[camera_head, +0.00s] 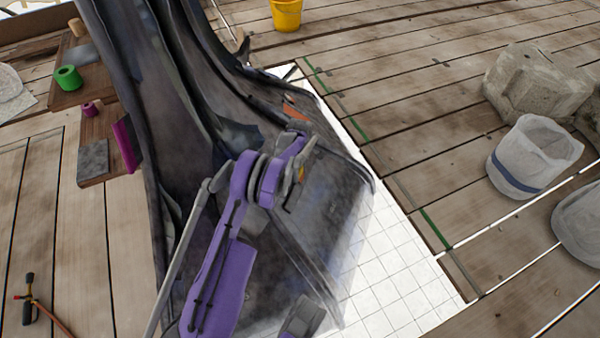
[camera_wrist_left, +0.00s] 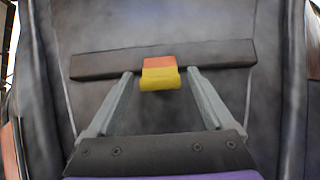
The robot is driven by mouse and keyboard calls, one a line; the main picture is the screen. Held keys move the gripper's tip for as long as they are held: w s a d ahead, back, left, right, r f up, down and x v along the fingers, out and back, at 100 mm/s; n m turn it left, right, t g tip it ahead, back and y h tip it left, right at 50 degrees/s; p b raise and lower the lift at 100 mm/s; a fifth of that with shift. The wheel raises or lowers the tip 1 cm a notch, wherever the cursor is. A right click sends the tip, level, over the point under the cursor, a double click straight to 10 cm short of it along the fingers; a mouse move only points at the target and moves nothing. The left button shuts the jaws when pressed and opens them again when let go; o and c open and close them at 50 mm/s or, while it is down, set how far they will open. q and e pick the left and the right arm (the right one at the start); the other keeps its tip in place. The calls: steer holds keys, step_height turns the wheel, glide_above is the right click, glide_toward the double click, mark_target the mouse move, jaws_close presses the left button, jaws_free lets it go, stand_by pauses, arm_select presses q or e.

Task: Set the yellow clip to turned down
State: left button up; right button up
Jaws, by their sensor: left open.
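The yellow clip (camera_wrist_left: 160,79) shows in the left wrist view as a small yellow piece under an orange top part. It sits at the middle of a dark horizontal bar (camera_wrist_left: 105,64) on a grey sheet-like surface, and its yellow part hangs below the bar's lower edge. My left gripper (camera_wrist_left: 160,78) is open, with one fingertip on each side of the clip and a gap on both sides.
The tall dark spire (camera_head: 300,230) stands on a white gridded sheet (camera_head: 395,285) on wooden planks. White buckets (camera_head: 530,160) and stone blocks (camera_head: 530,85) are at the right. A yellow bucket (camera_head: 286,14) is at the back. Boards with a green roll (camera_head: 68,78) are at the left.

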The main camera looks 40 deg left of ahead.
arm_select(q)
steer(key=shift+f, duration=0.6)
